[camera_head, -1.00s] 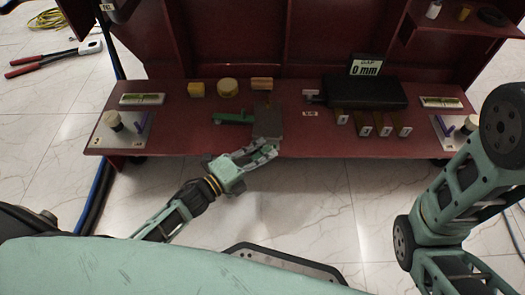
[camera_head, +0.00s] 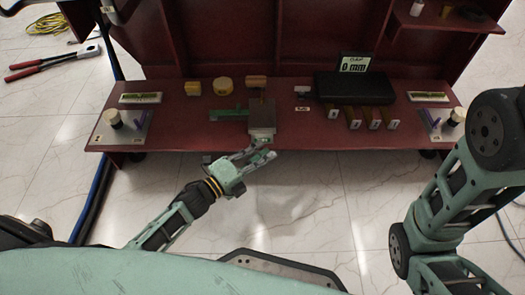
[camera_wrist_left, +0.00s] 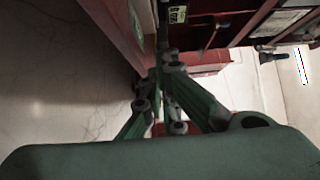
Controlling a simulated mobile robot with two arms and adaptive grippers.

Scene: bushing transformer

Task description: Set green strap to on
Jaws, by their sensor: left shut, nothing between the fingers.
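The green strap (camera_head: 228,114) is a flat green bar on the dark red shelf, joined to or touching the left side of a grey block (camera_head: 262,118). My left gripper (camera_head: 268,150) is shut and empty, just in front of the block's front face at the shelf's front edge. I cannot tell whether its tips touch the block. In the left wrist view the closed fingers (camera_wrist_left: 168,80) point toward the dark red shelf edge; the green strap cannot be made out there. My right arm shows at the right, but its gripper is out of view.
A dark box with a display (camera_head: 353,88) stands right of the block, with several tan tabs in front. Yellow pieces (camera_head: 222,86) stand behind the strap. Plates with round knobs (camera_head: 113,118) sit at both shelf ends. The floor in front is clear.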

